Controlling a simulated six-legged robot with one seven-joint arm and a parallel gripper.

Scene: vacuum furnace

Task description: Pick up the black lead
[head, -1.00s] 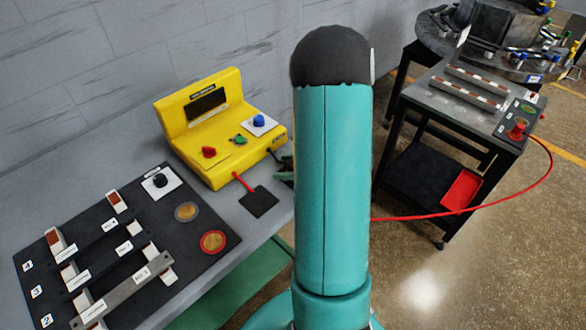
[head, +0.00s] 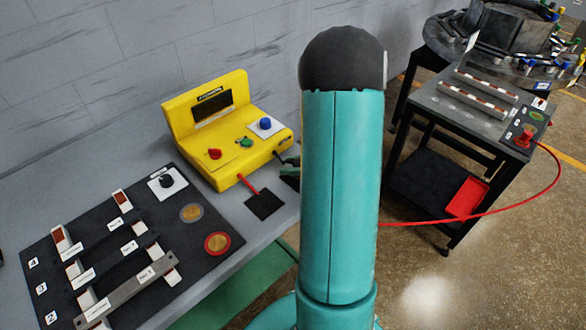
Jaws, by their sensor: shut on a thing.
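The black lead (head: 279,155) comes out of the lower right side of the yellow tester box (head: 205,140), beside the red lead (head: 247,184). Only a short dark piece of it shows before my arm cuts off the view. A small dark green part of my gripper (head: 290,171) shows there, at the left edge of my teal arm, close against the black lead. The fingertips are mostly hidden, but the gripper is shut on the lead. The far end of the black lead is hidden.
A black board (head: 195,264) with coin-like discs, a knob and a metal bar lies at left on the grey bench. A black square pad (head: 264,205) lies before the tester. A cart (head: 470,120) with a red cable (head: 520,207) stands right. Open floor lies between.

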